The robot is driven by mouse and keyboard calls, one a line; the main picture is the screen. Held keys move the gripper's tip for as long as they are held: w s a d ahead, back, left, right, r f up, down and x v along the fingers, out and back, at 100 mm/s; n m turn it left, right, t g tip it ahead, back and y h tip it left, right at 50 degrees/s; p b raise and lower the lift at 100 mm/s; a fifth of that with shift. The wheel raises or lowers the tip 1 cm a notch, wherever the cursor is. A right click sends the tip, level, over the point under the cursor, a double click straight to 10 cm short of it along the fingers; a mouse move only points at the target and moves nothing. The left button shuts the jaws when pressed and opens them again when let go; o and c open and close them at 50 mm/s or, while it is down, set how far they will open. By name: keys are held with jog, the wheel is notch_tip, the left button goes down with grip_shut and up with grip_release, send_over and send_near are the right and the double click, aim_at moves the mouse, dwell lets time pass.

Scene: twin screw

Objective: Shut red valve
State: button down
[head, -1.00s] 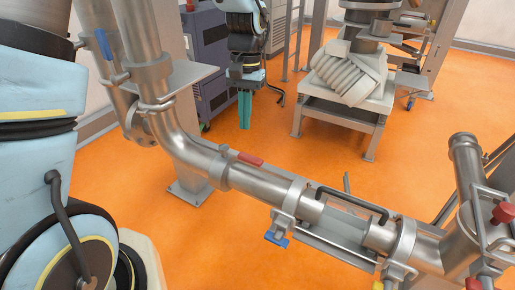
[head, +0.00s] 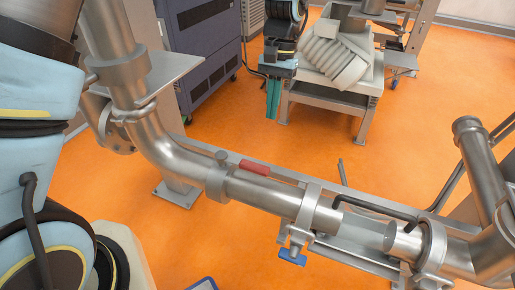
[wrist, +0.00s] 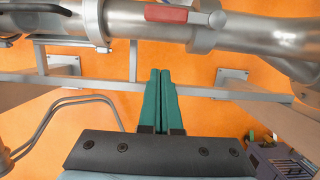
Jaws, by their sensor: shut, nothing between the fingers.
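The red valve handle (head: 256,170) lies along the top of the steel pipe, beside a small round stub, in the middle of the head view. In the wrist view the red handle (wrist: 166,14) is at the top, lengthwise along the pipe. My gripper (head: 272,100) has green fingers pointing down, held together and empty. In the head view it appears above and beyond the pipe, apart from the handle. In the wrist view the fingertips (wrist: 161,72) point toward the pipe, a little below the handle in the picture.
A steel pipe (head: 265,192) runs across the front, with a blue clamp handle (head: 292,257) below it and a black bent bar (head: 375,208) at right. A white stand (head: 330,98) with a ribbed hose is behind. Orange floor is open beyond the pipe.

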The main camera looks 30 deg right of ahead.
aim_at(242, 165)
jog(key=shift+s+a+f+p, duration=0.65)
jog(key=shift+a+f, duration=0.25)
jog(key=shift+f, duration=0.75)
jog(key=shift+s+a+f+p, duration=0.6)
jog(key=shift+a+f, duration=0.35)
jog(key=shift+f, duration=0.65)
jog(key=shift+s+a+f+p, duration=0.5)
jog(key=shift+a+f+p, duration=0.3)
jog(key=shift+f, duration=0.85)
jog(key=shift+a, duration=0.15)
jog(key=shift+s+a+m, duration=0.15)
jog(key=shift+s+m, duration=0.1)
jog(key=shift+m, duration=0.15)
